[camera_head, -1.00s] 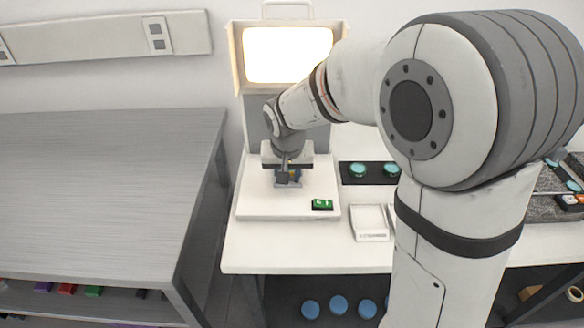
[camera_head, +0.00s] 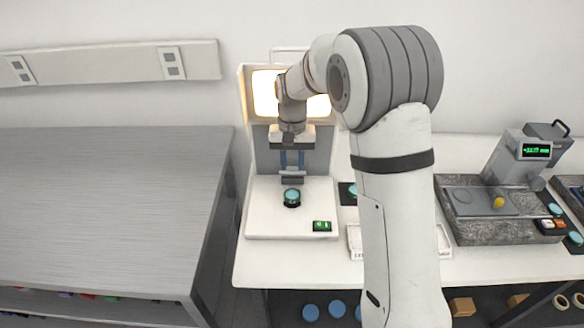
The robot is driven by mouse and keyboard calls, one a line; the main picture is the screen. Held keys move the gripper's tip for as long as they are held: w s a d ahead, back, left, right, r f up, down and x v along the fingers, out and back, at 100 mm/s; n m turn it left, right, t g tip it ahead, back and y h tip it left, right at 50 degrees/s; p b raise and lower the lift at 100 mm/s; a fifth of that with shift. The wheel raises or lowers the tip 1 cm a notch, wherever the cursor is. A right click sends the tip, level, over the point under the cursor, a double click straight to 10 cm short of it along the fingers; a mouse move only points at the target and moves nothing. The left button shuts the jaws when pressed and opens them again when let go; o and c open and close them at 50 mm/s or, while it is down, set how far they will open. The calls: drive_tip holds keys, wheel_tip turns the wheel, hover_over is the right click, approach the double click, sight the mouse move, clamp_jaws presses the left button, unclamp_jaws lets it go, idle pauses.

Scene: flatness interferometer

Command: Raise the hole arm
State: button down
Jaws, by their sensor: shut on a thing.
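The flatness interferometer (camera_head: 258,215) has a white base plate and a lit screen behind my wrist. My gripper (camera_head: 290,143) is in front of its grey back panel, above the base plate, and is shut on what looks like the hole arm. Two blue uprights and a small grey piece, seemingly the hole arm (camera_head: 292,177), show just below the gripper. The exact grip is too small to make out. A teal-topped round piece (camera_head: 292,196) sits on the base plate below.
A grey table (camera_head: 110,200) stands at the left, its top clear. To the right, partly behind my arm, the bench (camera_head: 275,260) carries a stone block (camera_head: 490,228) and an instrument with a green readout (camera_head: 535,151). Blue discs (camera_head: 310,312) lie on the shelf below.

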drive_tip(key=shift+w+r, duration=0.25)
drive_tip(key=shift+w, duration=0.3)
drive_tip(key=c, duration=1.4)
unclamp_jaws()
drive_tip(key=shift+f, duration=0.1)
drive_tip(key=shift+c, duration=0.2)
drive_tip(key=shift+o, duration=0.7)
drive_tip(key=shift+w, duration=0.2)
drive_tip(key=shift+o, duration=1.1)
drive_tip(key=shift+s, duration=0.15)
wheel_tip(320, 180, up, 8)
drive_tip(key=b, duration=0.1)
drive_tip(key=shift+w, duration=0.4)
drive_tip(key=shift+f, duration=0.1)
